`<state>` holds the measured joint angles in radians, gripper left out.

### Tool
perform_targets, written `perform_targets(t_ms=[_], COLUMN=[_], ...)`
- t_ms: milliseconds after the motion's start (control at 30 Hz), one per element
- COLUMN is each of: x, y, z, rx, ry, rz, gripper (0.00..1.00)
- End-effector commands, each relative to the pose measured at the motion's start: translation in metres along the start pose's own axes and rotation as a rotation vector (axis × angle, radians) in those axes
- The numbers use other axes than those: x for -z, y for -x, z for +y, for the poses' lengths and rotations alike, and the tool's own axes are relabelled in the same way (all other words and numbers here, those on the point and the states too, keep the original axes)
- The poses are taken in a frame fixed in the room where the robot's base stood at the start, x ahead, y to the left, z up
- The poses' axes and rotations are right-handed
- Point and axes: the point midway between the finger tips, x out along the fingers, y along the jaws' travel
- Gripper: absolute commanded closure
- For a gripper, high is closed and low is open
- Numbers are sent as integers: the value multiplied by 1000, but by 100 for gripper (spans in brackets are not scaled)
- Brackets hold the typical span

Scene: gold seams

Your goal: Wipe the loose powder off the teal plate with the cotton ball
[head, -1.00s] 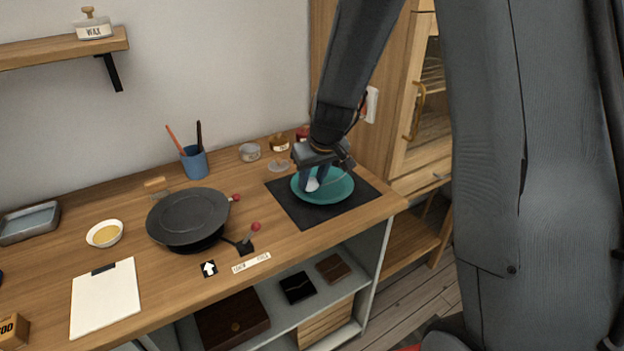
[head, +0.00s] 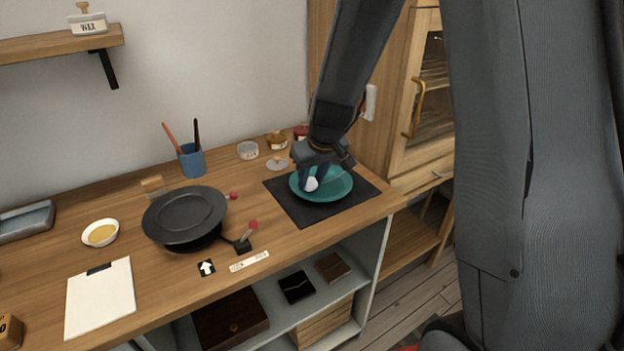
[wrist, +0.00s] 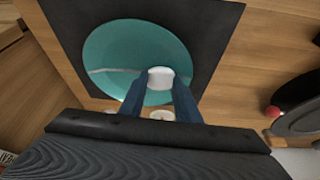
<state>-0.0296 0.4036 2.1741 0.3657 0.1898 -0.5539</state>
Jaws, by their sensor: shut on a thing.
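The teal plate (head: 336,192) lies on a dark square mat (head: 293,208) at the right end of the counter. It also shows in the wrist view (wrist: 120,45), with a pale seam line across it. My gripper (head: 312,183) is over the plate's left part, pointing down. Its blue fingers (wrist: 160,85) are shut on the white cotton ball (wrist: 161,76), which also shows in the head view (head: 311,184). The ball is at or just above the plate's surface; I cannot tell if it touches. I cannot make out loose powder on the plate.
A dark round pan-like wheel (head: 186,215) with red-knobbed levers stands left of the mat. Small jars (head: 277,141) and a blue brush cup (head: 192,161) stand behind. A wooden cabinet (head: 425,110) rises at right.

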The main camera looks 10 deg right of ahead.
Motion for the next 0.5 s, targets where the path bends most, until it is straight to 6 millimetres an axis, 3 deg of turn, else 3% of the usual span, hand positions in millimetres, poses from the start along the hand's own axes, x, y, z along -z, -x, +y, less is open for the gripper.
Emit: perform_targets(t_ms=[167,500], x=[-6,4], y=[0,-2], z=[1,-1], rx=[0,0], ry=[0,1], rz=[-1,-1], gripper=[88,88])
